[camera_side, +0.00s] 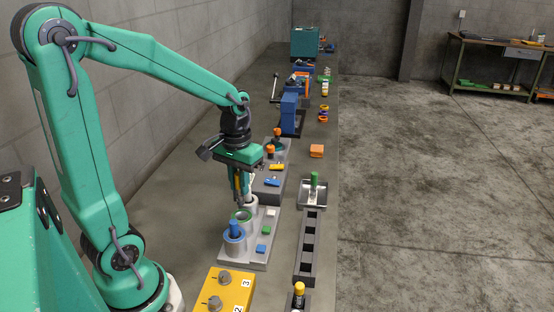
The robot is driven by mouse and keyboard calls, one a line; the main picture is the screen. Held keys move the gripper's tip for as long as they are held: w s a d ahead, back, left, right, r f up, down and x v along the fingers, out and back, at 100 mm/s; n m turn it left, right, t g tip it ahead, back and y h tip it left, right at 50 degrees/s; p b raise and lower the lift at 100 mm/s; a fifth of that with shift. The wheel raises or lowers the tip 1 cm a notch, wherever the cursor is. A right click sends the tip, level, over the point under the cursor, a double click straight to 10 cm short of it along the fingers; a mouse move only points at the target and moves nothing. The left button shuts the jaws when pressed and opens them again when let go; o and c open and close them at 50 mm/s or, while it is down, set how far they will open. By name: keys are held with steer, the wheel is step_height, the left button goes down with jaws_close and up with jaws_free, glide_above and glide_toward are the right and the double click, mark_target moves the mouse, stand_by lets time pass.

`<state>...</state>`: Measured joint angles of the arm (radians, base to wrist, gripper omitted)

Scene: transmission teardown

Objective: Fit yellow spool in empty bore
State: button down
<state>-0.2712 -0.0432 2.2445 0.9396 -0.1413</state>
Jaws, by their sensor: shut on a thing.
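A spool with a yellow top (299,288) stands upright in a dark holder at the bottom edge of the view. The grey valve block (243,264) carries three cylinders in a row. The front cylinder, with a blue ring, holds a blue spool (235,228). The middle cylinder, with a green ring (242,216), looks empty. My gripper (245,196) points down over the rear white-ringed cylinder (251,204). It is shut on a pale, whitish spool (250,182), mostly hidden by the fingers. How deep this spool sits in the cylinder cannot be told.
A green spool (314,179) stands in a tray at the right. A dark slotted rack (309,244) lies beside the block. A yellow box with knobs (224,287) is in front. Other fixtures and a blue press (290,112) line the bench behind.

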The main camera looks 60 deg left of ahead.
mark_target(241, 203)
steer(key=shift+f, duration=1.65)
steer(key=shift+f, duration=1.75)
stand_by(1.4)
steer(key=c, duration=0.9)
jaws_free()
steer(key=shift+o, duration=0.2)
steer(key=shift+r, duration=0.1)
steer(key=shift+r, duration=3.4)
steer(key=shift+r, duration=0.1)
